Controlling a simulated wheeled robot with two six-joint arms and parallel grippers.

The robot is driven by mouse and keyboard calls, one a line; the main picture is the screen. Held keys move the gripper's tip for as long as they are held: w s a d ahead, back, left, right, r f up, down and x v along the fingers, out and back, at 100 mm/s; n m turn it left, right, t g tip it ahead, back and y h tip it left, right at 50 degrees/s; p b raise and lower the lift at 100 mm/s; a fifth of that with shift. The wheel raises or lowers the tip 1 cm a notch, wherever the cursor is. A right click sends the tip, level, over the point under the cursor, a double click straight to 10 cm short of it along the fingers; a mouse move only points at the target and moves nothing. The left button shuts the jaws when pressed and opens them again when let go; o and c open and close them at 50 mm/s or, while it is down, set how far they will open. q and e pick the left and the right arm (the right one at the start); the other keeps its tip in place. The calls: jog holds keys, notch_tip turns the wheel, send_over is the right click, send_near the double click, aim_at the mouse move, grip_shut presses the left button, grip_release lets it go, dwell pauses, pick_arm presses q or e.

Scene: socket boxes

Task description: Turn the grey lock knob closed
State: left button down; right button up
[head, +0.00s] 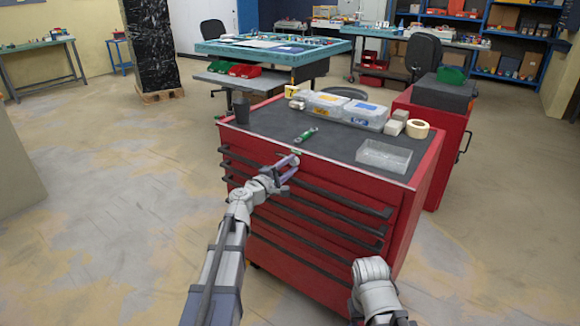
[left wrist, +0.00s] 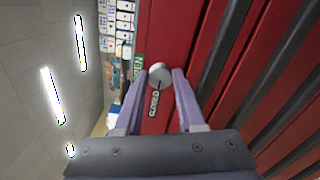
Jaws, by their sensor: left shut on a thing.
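The grey lock knob (left wrist: 160,75) is on the red front of the tool cabinet (head: 312,262), near its top edge. In the left wrist view it is round and sits between my fingertips. A small dark mark shows on its rim, on the side of the label reading CLOSED (left wrist: 154,103). A green label (left wrist: 138,67), partly hidden, lies to the left of the knob. My left gripper (left wrist: 162,74) is shut on the knob; in the head view its fingers (head: 291,164) hide the knob. My right arm shows at the lower right, but its gripper is out of the frame.
Dark drawer handles (head: 310,208) stick out below the knob. On the cabinet top are a black cup (head: 241,111), a green-handled tool (head: 306,135), lidded boxes (head: 345,108), a tape roll (head: 417,129) and a clear tray (head: 383,156). The floor to the left is clear.

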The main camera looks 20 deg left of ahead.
pick_arm(q)
jog(key=c, duration=0.5)
grip_release()
jog(key=v, duration=0.8)
